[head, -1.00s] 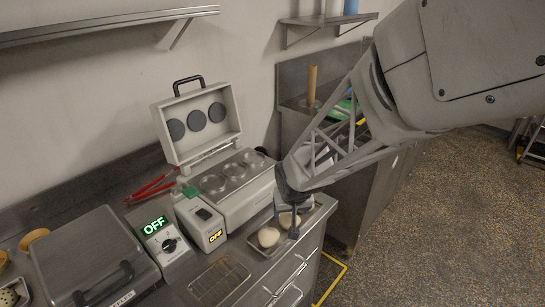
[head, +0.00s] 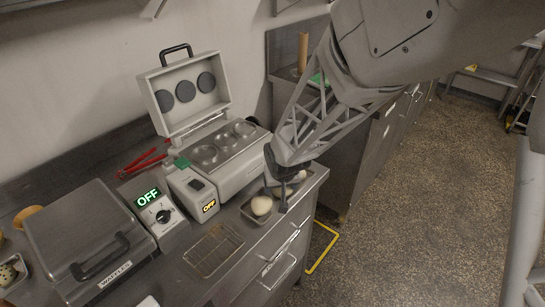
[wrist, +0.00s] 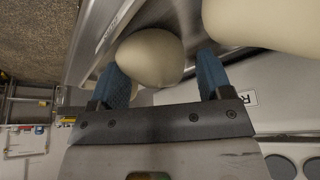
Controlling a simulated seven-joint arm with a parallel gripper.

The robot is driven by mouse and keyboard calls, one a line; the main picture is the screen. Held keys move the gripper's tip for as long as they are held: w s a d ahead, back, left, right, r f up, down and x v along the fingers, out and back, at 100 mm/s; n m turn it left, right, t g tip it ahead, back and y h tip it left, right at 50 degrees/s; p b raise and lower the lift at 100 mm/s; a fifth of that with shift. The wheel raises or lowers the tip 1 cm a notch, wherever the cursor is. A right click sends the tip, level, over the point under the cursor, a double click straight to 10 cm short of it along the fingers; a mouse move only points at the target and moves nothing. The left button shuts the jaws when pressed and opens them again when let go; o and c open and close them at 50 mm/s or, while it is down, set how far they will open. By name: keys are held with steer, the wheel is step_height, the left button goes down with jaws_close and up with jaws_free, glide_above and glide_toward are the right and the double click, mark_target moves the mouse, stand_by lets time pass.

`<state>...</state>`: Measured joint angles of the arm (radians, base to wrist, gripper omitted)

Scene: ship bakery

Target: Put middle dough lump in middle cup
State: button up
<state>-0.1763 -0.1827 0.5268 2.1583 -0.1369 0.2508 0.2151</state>
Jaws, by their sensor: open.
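Pale dough lumps lie in a small metal tray (head: 243,213). The left one (head: 262,205) is plain in the head view; the middle one (head: 280,191) is partly hidden by my gripper, and a paler end (head: 301,175) shows to its right. My gripper (head: 281,197) is open, pointing down low at the tray. In the wrist view, one lump (wrist: 150,57) lies ahead between the blue fingertips and a larger-looking one (wrist: 265,22) lies right; I cannot tell which lump each is. The middle cup (head: 222,140) is in the open cup machine, and looks empty.
The machine's lid (head: 186,88) stands open behind the cups. A control box (head: 192,192) reading OFF stands in front. A wire rack (head: 213,249) and a closed waffle iron (head: 90,240) lie left of the tray. The counter ends at the drawers on the right.

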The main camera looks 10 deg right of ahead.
stand_by(0.6)
steer(key=c, duration=0.8)
steer(key=shift+r, duration=0.1)
steer(key=shift+r, duration=0.8)
steer(key=shift+s+r, duration=0.1)
steer(key=shift+r, duration=0.85)
steer(key=s, duration=0.5)
steer(key=s+d+r, duration=0.1)
steer(key=s, duration=0.4)
steer(key=s+d, duration=0.1)
steer(key=s, duration=0.4)
steer(key=shift+s+d+r, duration=0.15)
steer(key=shift+s+d, duration=0.1)
